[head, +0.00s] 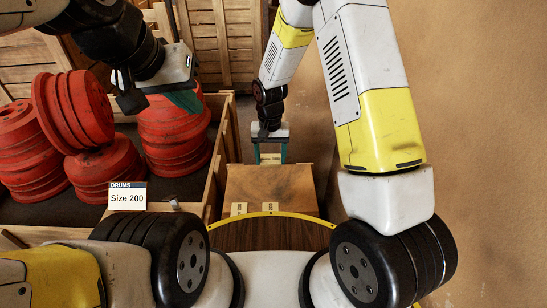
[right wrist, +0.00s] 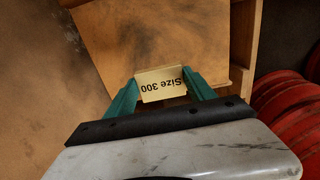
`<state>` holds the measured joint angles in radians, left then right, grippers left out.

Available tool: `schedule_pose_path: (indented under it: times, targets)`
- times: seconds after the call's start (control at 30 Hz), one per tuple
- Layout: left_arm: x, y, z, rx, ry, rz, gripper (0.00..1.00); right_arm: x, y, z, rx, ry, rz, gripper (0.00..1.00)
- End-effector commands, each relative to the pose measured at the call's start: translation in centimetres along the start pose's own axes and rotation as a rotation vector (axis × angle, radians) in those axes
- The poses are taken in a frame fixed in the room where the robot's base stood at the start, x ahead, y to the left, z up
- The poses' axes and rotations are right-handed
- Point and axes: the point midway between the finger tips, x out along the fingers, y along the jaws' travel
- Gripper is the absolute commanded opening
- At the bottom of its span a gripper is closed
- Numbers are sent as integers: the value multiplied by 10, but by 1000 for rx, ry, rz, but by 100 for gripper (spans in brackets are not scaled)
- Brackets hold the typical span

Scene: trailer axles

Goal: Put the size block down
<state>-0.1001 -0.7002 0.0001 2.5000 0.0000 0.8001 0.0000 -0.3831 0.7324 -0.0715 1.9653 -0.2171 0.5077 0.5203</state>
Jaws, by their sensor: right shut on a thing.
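The size block (right wrist: 160,84) is a small pale yellow block reading "Size 300", upside down in the right wrist view. My right gripper (head: 270,158) is shut on it, with a teal finger on each side. In the head view, the gripper is over the far part of a brown wooden surface (head: 272,184). I cannot tell whether the block touches that surface. My left gripper (head: 182,98) is at the upper left, by the red drums, with a teal finger partly showing. Its opening cannot be made out.
Two small pale blocks (head: 239,209) (head: 269,207) stand at the near edge of the brown surface. Red drums (head: 76,112) are stacked in a wooden-sided bin on the left, with a "Size 200" sign (head: 127,197). A tan wall (head: 480,120) closes the right side.

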Motion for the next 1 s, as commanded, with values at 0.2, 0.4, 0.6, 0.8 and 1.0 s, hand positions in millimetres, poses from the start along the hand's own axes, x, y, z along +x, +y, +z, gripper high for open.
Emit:
schedule_pose_path:
  times: [0.2,0.4,0.6,0.8,1.0]
  targets:
    - [0,0,0,0,0,0,0,42,0,1,3,-3,1,24]
    - [0,0,0,0,0,0,0,58,0,0,2,-1,0,24]
    - [0,0,0,0,0,0,0,85,0,1,1,-4,2,24]
    - [0,0,0,0,0,0,0,90,0,0,2,1,0,24]
    - [0,0,0,0,0,0,0,93,0,0,1,0,0,24]
